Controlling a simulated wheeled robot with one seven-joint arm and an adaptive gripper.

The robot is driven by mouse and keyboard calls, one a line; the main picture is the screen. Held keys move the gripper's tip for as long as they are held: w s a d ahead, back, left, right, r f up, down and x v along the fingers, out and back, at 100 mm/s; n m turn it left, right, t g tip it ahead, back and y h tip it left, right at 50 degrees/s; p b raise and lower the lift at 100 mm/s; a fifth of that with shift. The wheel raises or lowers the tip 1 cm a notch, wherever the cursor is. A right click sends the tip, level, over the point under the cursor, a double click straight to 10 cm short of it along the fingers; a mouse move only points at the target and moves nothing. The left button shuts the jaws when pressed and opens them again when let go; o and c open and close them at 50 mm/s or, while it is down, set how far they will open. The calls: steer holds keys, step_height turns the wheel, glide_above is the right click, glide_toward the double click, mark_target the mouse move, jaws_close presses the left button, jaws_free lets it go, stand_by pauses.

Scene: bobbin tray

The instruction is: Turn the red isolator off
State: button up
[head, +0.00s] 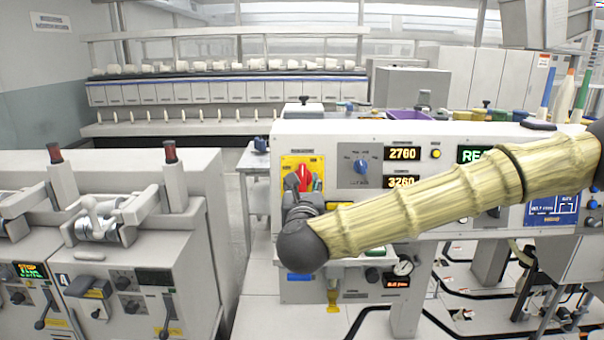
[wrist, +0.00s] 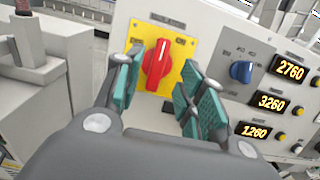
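The red isolator (wrist: 157,64) is a red rotary handle on a yellow plate (wrist: 180,40) on the light front panel. In the wrist view its long axis stands close to upright, leaning slightly. In the head view the red isolator (head: 304,178) shows partly, its lower part hidden by my gripper (head: 297,188). In the wrist view my gripper (wrist: 160,95) is open, with teal-padded fingers on the left and right of the handle and a gap on both sides. Whether the fingertips reach as deep as the handle I cannot tell.
A blue selector knob (wrist: 242,71) and lit displays (wrist: 290,68) sit right of the plate. My arm crosses in front of the panel in the head view. Grey machines with red-topped spindles (head: 170,152) stand at the left, with a floor gap between.

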mark_target(303, 176)
steer(key=shift+w+p, duration=0.9)
steer(key=shift+w, duration=2)
steer(key=shift+c, duration=0.4)
jaws_close()
